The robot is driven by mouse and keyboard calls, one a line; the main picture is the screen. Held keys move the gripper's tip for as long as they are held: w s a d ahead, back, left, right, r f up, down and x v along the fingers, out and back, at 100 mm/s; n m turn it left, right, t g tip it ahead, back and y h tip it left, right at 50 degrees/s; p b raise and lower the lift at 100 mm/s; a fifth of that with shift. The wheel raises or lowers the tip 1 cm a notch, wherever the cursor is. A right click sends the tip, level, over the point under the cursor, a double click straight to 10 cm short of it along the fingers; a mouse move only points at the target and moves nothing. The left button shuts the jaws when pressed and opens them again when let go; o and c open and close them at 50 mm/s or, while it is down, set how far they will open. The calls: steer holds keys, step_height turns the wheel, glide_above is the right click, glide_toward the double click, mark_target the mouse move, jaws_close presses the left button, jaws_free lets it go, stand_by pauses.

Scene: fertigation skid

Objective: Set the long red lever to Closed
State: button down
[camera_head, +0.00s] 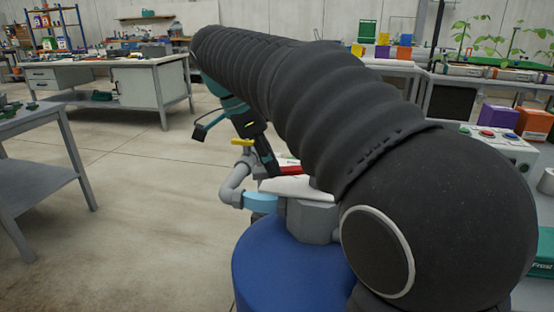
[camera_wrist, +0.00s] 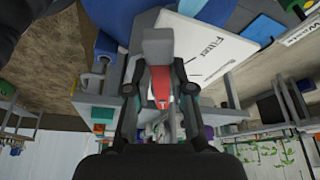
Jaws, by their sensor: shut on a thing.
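The long red lever (camera_head: 289,170) shows in the head view as a short red strip beside a white plate; my arm hides the rest of it. In the wrist view the red lever (camera_wrist: 161,84) runs out from a grey block (camera_wrist: 157,46) toward my gripper. My gripper (camera_wrist: 160,98) has one dark finger on each side of the lever and is shut on it. In the head view my gripper (camera_head: 270,165) points down at the lever's left end. A white label plate (camera_wrist: 210,48) reads "Filter"; no Closed mark is readable.
A small yellow handle (camera_head: 243,142) on a grey pipe (camera_head: 234,186) stands close to the left of my gripper. A blue drum (camera_head: 280,262) is below. A control box with buttons (camera_head: 497,146) is at the right. Open floor (camera_head: 140,200) lies to the left.

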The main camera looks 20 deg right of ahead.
stand_by(0.4)
steer(key=c, duration=1)
jaws_free()
steer(key=shift+d, duration=0.1)
steer(key=v, duration=0.7)
steer(key=shift+w, duration=0.15)
steer(key=shift+r, duration=0.2)
